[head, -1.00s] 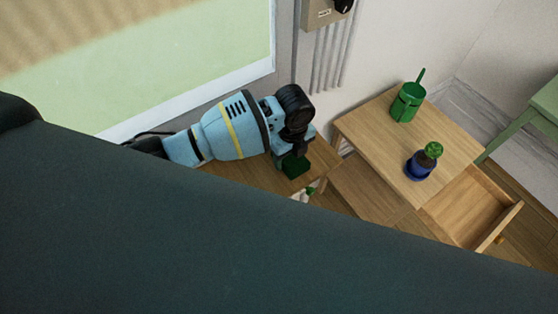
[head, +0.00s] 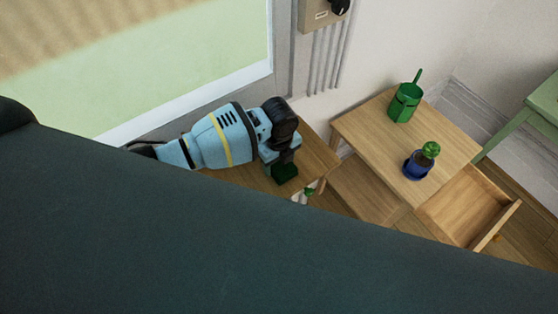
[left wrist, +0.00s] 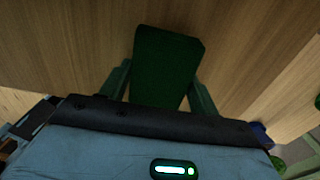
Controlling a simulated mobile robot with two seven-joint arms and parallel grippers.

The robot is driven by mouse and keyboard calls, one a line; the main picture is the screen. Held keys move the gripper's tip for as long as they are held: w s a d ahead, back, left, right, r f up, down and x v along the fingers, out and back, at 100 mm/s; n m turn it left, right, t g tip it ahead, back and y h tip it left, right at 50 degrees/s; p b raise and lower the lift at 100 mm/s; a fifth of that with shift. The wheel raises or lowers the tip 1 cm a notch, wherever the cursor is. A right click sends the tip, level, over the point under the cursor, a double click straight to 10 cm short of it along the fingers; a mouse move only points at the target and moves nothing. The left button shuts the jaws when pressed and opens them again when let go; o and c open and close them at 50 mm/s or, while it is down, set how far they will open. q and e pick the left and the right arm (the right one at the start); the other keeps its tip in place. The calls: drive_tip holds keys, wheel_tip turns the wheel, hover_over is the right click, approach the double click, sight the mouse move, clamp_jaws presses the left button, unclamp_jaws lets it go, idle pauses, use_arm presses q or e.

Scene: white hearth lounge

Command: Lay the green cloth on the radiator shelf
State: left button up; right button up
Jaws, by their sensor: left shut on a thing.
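The dark green cloth (head: 285,174) is a small folded block at the tips of my left gripper (head: 281,163). In the left wrist view the cloth (left wrist: 165,62) sits between the two green fingers of the left gripper (left wrist: 158,92), which is shut on it. Under it is the wooden top of what looks like the radiator shelf (head: 318,157), below the window; its wood grain fills much of the left wrist view (left wrist: 245,45). I cannot tell whether the cloth touches the wood. My right gripper is not in view.
Right of the shelf stands a wooden table (head: 374,140) with a green can (head: 404,103), a blue pot with a green top (head: 418,163) and an open drawer (head: 470,209). A green table (head: 545,103) is at far right. My own dark body hides the lower left.

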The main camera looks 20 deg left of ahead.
sight(279, 162)
use_arm(q)
drive_tip(key=shift+f, duration=0.1)
drive_tip(key=o, duration=1.2)
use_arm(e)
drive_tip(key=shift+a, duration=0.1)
use_arm(q)
drive_tip(key=shift+r, duration=0.2)
wheel_tip(279, 162, up, 12)
drive_tip(key=p, duration=0.1)
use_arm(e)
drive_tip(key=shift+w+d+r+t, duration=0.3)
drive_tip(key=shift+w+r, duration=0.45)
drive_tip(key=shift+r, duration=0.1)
use_arm(q)
drive_tip(key=shift+f, duration=0.1)
